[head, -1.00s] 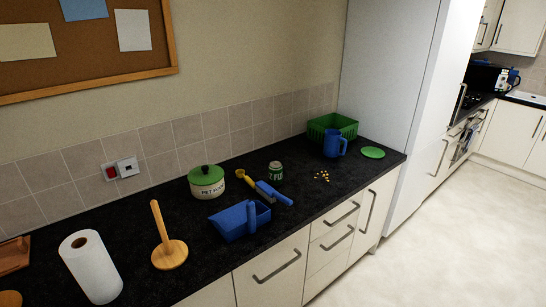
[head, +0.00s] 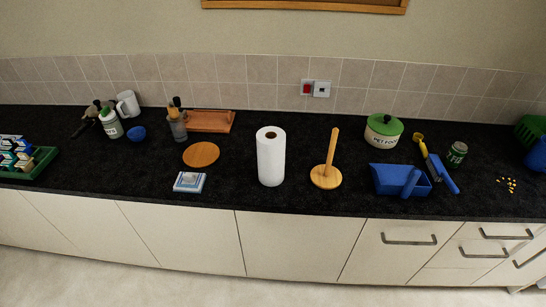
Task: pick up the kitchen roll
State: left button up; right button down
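The kitchen roll (head: 271,158) is a white paper cylinder with a brown core hole on top. It stands upright on the black worktop (head: 232,196), near the front edge and close to the middle of the head view. A wooden roll holder (head: 327,173) with a round base and an upright peg stands just to its right, empty and apart from it. Neither of my grippers shows in the head view.
Left of the roll are a round wooden board (head: 201,154), a small blue-and-white packet (head: 189,182) and a wooden rack (head: 209,121). Right of the holder are a blue dustpan (head: 401,180) and a green-lidded pet food pot (head: 383,131). Pale floor (head: 150,285) lies clear in front.

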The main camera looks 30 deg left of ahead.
aim_at(271, 141)
jog(key=u, duration=2.85)
jog(key=i, duration=2.05)
jog(key=z, duration=3.15)
